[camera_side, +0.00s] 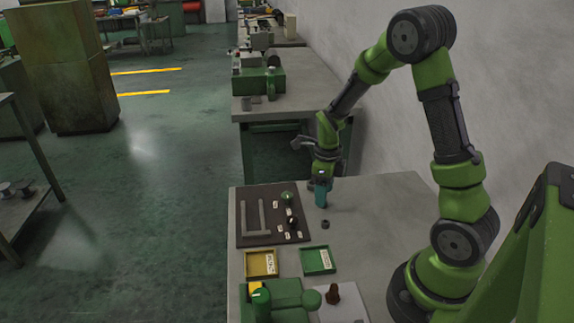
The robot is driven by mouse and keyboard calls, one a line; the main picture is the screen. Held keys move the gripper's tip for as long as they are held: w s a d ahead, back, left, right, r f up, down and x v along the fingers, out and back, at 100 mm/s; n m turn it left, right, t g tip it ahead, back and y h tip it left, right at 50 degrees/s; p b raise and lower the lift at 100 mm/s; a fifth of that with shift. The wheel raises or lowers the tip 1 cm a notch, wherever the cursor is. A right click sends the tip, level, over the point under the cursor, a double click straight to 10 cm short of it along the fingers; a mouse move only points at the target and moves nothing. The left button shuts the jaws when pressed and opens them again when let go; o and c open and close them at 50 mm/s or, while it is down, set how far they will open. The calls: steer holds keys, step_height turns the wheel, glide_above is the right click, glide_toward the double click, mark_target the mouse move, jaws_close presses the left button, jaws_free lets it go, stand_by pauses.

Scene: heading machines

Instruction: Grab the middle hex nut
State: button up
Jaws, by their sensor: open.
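A small dark ring-like nut (325,224) lies on the grey table, right of the dark board. Another small dark piece, perhaps a nut (310,186), shows just left of the arm's end, farther back. My gripper (321,199) points down over the table between these two, close to the tabletop. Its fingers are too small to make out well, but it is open. Any nut directly under or behind it is hidden. I cannot tell whether it touches anything.
A dark board (247,238) with slots, knobs and white labels lies left of my gripper. A yellow tray (262,263) and a green tray (319,260) stand in front. A green machine (285,297) is at the near edge. The tabletop to the right is clear.

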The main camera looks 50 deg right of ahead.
steer(key=shift+f, duration=1.3)
jaws_close()
steer(key=shift+r, duration=0.15)
